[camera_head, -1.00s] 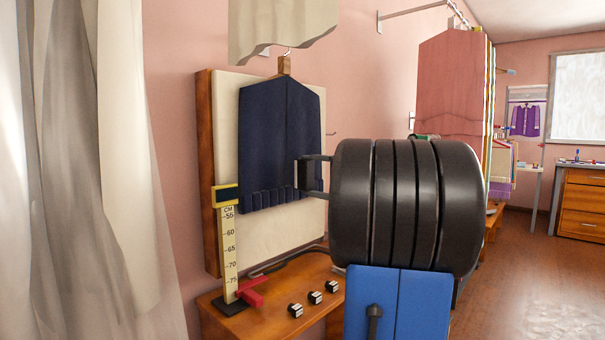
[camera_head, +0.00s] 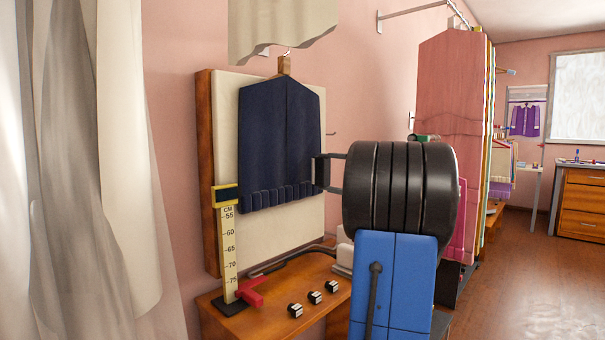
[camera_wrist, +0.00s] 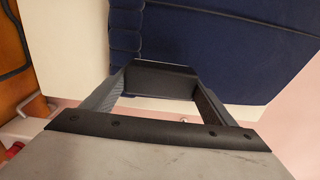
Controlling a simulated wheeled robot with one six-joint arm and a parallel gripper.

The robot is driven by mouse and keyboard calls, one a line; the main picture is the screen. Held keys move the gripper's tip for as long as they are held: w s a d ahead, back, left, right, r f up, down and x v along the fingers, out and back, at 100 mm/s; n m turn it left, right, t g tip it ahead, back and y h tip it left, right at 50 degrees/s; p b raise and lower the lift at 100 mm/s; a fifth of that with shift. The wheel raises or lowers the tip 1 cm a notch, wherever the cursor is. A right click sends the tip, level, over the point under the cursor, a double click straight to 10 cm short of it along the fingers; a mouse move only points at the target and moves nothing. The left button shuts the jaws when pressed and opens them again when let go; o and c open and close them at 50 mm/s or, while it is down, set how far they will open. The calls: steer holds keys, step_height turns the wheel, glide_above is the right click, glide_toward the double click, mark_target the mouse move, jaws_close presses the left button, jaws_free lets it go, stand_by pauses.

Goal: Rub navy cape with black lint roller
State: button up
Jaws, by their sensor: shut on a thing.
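The navy cape (camera_head: 280,140) hangs flat against a cream upright board, with a pleated band along its lower edge. It also fills the top right of the wrist view (camera_wrist: 230,45). My gripper (camera_head: 323,172) is at the cape's lower right edge. It is shut on a dark block, the black lint roller (camera_wrist: 160,80), which spans the space between the two fingers in the wrist view. The roller lies in front of the cape's edge there; I cannot tell whether it touches the cloth. My own arm hides part of the area to the right.
The cream board (camera_head: 285,235) stands on a wooden table (camera_head: 265,318) with a yellow measuring stick (camera_head: 229,250), a red clamp piece and black-and-white knobs. A grey curtain (camera_head: 75,150) hangs at left. Pink garments (camera_head: 450,100) hang at right. Open floor lies at far right.

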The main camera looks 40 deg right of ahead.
steer(key=shift+s+d, duration=0.1)
steer(key=shift+d, duration=0.1)
steer(key=shift+s+d, duration=0.1)
steer(key=shift+s, duration=1.8)
